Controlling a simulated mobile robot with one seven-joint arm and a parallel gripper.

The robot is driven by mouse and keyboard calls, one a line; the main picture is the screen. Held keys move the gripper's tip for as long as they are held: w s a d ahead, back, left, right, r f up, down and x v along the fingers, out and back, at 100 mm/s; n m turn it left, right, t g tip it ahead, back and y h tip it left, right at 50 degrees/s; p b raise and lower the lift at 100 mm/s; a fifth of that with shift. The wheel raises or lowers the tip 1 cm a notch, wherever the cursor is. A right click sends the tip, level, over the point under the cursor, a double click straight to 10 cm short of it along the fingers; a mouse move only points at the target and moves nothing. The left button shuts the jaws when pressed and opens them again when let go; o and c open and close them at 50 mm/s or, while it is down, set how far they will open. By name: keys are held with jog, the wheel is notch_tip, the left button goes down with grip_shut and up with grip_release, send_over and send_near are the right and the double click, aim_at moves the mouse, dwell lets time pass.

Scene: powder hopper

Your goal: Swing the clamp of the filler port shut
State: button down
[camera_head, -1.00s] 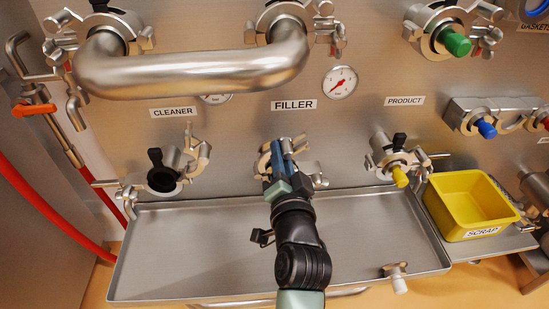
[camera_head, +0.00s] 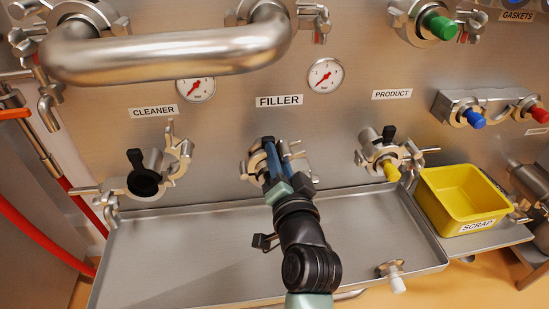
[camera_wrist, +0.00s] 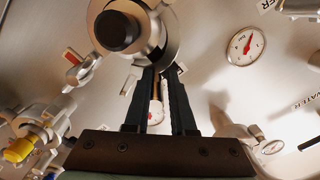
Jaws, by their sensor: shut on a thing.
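The filler port (camera_head: 257,163) is on the steel wall below the FILLER label, largely hidden behind my gripper in the head view. In the wrist view its black plug (camera_wrist: 117,31) sits at upper left with the metal clamp (camera_wrist: 162,45) curving around its right and lower side. My gripper (camera_wrist: 160,78) reaches up to the clamp's lower edge, its two dark fingers shut on a part of the clamp. In the head view my gripper (camera_head: 270,150) is in front of the port. Metal clamp parts show on its right. I cannot tell how far the clamp is closed.
The cleaner port (camera_head: 145,183) is to the left, its clamp standing open. The product port (camera_head: 383,160) with a yellow plug is to the right. A steel tray (camera_head: 200,260) lies below, with a yellow scrap bin (camera_head: 462,205) beside it. A thick pipe (camera_head: 165,55) crosses above.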

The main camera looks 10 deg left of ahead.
aim_at(300, 167)
jog(key=shift+w+d+r+t+h, duration=0.1)
jog(key=shift+d+r+t+h, duration=0.15)
jog(key=shift+d, duration=0.4)
jog(key=shift+w+d+r+t+h, duration=0.15)
jog(key=shift+d+r, duration=0.2)
jog(key=shift+d, duration=0.25)
jog(key=f+b, duration=0.1)
jog(key=d+f+b, duration=0.1)
jog(key=f+b, duration=0.1)
jog(key=b, duration=0.1)
jog(key=shift+w+d+f, duration=0.1)
jog(key=shift+d+f, duration=0.2)
jog(key=c, duration=0.7)
grip_release()
jog(key=shift+d+f, duration=0.1)
jog(key=v, duration=0.9)
jog(key=shift+b, duration=0.35)
